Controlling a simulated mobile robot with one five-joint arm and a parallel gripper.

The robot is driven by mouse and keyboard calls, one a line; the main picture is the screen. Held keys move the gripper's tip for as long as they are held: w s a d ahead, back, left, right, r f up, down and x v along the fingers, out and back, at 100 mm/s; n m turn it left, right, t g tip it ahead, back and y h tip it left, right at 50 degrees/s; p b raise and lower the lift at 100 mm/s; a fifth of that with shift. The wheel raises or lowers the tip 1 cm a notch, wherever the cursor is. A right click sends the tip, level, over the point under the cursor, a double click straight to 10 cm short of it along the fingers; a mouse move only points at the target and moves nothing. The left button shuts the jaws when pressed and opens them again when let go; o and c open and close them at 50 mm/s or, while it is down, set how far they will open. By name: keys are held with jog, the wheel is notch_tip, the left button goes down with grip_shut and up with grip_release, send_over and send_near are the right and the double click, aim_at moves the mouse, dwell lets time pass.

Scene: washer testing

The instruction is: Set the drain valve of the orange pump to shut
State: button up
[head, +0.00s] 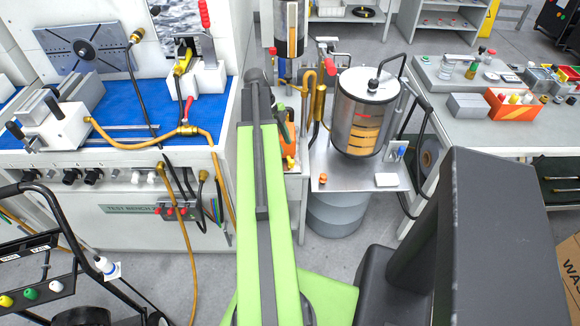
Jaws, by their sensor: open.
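An orange body (289,128), possibly the orange pump, shows in the head view just right of my arm. My green and dark grey arm reaches forward up the middle of the view and ends in a dark rounded joint near the orange body. No gripper fingers show.
A steel tank (364,112) stands on a metal shelf (345,172) to the right. A blue-topped test bench (140,92) with hoses is at left. A wheeled cart (50,255) is at lower left.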

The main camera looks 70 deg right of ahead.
aim_at(291, 160)
jog(key=b+x, duration=0.5)
jog(key=x, duration=0.2)
jog(key=shift+s+f, duration=0.1)
jog(key=shift+f, duration=0.2)
jog(key=shift+r, duration=0.1)
jog(key=shift+c, duration=0.3)
